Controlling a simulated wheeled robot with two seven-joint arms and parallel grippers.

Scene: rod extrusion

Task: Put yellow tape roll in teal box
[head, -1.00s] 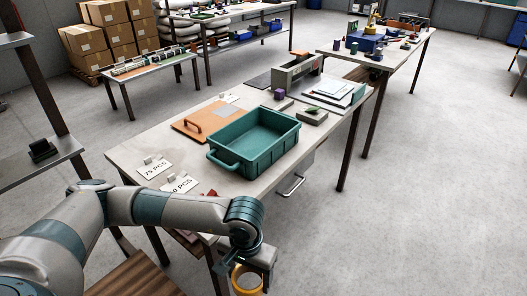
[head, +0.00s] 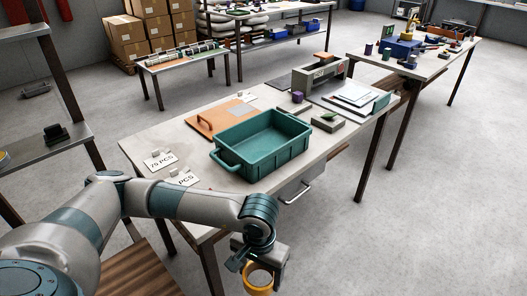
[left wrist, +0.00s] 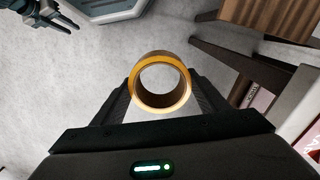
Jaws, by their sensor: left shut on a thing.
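The yellow tape roll (head: 259,276) hangs in my left gripper (head: 258,266), in front of the near end of the table and lower than its top. In the left wrist view the roll (left wrist: 160,57) shows as a ring between the two dark fingers of my left gripper (left wrist: 160,90), which is shut on it. The teal box (head: 262,172) stands on the table, open at the top and empty, with a handle at its near left end. It is apart from the gripper, farther back. My right gripper is not in the head view.
A drawer (head: 300,190) hangs under the right edge.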

